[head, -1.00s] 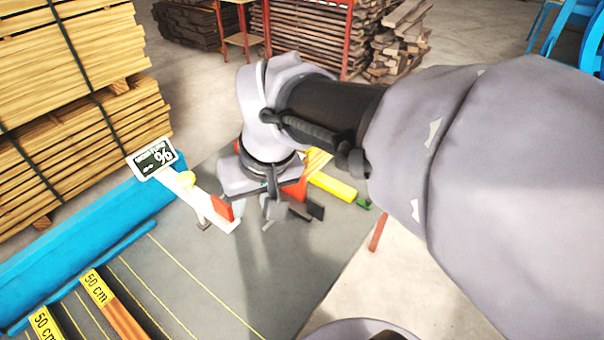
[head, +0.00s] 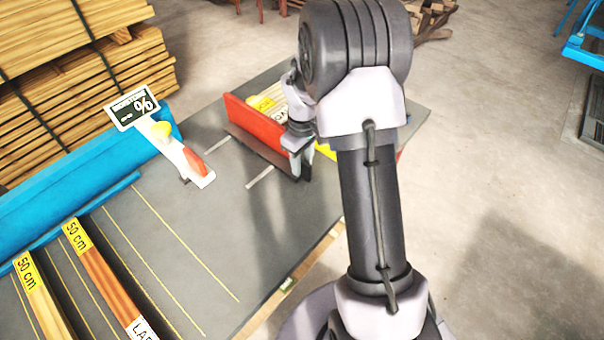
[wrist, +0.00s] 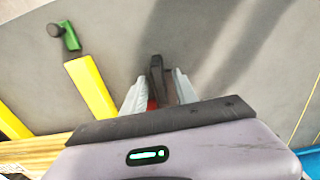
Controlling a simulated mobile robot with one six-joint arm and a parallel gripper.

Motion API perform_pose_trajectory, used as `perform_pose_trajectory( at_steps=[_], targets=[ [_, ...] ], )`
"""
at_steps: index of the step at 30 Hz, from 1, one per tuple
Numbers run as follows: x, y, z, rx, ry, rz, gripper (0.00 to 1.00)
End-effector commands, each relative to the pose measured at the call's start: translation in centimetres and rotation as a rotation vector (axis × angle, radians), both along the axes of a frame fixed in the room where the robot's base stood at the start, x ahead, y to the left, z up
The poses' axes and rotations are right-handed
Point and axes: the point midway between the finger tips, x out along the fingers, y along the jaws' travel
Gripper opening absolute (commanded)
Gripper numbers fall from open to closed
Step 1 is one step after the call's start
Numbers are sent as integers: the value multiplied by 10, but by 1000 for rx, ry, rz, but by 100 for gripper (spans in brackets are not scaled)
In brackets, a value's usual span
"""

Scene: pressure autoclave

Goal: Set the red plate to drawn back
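The red plate (head: 252,122) stands upright on the grey table, with a dark front face, and runs slantwise from back left to front right. My gripper (head: 298,160) is at its near right end. In the wrist view my gripper's two pale fingers (wrist: 157,84) stand one on each side of the plate's dark, red-edged end (wrist: 156,72). Narrow gaps show between the fingers and the plate, so the gripper looks open around it. My arm hides part of what lies behind the plate.
A white handheld meter (head: 170,145) with a "%" sign stands left of the plate. Yellow bars (wrist: 90,85) and a green piece with a dark knob (wrist: 68,36) lie near the plate. Labelled 50 cm boards (head: 95,260) lie at front left. The table (head: 235,225) between is bare.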

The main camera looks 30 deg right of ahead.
Motion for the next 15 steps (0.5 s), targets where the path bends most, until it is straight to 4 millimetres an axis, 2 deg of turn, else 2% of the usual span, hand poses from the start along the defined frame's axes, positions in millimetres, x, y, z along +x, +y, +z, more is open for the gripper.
perform_pose_trajectory(
  at_steps=[1,5,14,15],
  targets=[
    [0,0,-13,0,0,0,35],
    [0,0,-27,0,-1,0,35],
    [0,0,-30,-1,-1,0,35],
    [0,0,-30,-1,-1,0,31]
  ],
)
